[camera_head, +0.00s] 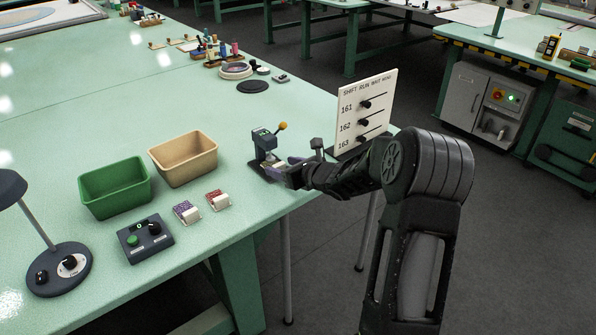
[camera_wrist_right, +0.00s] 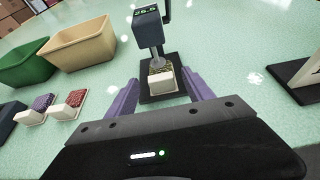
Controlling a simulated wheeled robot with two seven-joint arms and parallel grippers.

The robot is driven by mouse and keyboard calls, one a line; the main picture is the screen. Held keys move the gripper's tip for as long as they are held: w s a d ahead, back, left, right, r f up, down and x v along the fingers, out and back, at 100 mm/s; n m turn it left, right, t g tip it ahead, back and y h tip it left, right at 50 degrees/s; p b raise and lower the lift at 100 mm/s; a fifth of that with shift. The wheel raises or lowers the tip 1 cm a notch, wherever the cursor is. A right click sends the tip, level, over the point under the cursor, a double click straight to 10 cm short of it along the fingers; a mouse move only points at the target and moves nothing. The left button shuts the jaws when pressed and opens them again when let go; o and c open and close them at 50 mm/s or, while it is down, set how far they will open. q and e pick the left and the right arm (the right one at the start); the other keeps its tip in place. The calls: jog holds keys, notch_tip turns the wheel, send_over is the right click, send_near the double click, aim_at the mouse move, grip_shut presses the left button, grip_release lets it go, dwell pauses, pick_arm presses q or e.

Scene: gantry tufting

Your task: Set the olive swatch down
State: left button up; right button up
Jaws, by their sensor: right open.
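The olive swatch (camera_wrist_right: 161,80), a pale block with a mottled olive top, sits on the dark base of a gauge (camera_wrist_right: 149,28) below its post in the right wrist view. My right gripper (camera_wrist_right: 161,90) is open, with its purple fingers on either side of the swatch; I cannot tell whether they touch it. In the head view the right gripper (camera_head: 283,173) is low at the foot of the gauge (camera_head: 263,142), near the table edge, and largely hides the swatch. My left gripper is not in view.
A purple swatch (camera_head: 186,212) and a red swatch (camera_head: 218,200) lie left of the gauge. Behind them stand a green bin (camera_head: 115,188) and a tan bin (camera_head: 184,158). A control box (camera_head: 146,239) and lamp (camera_head: 60,269) are at left. A labelled board (camera_head: 363,112) stands right of the gauge.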

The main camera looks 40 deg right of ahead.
jog(key=v, duration=0.9)
jog(key=shift+s, duration=0.1)
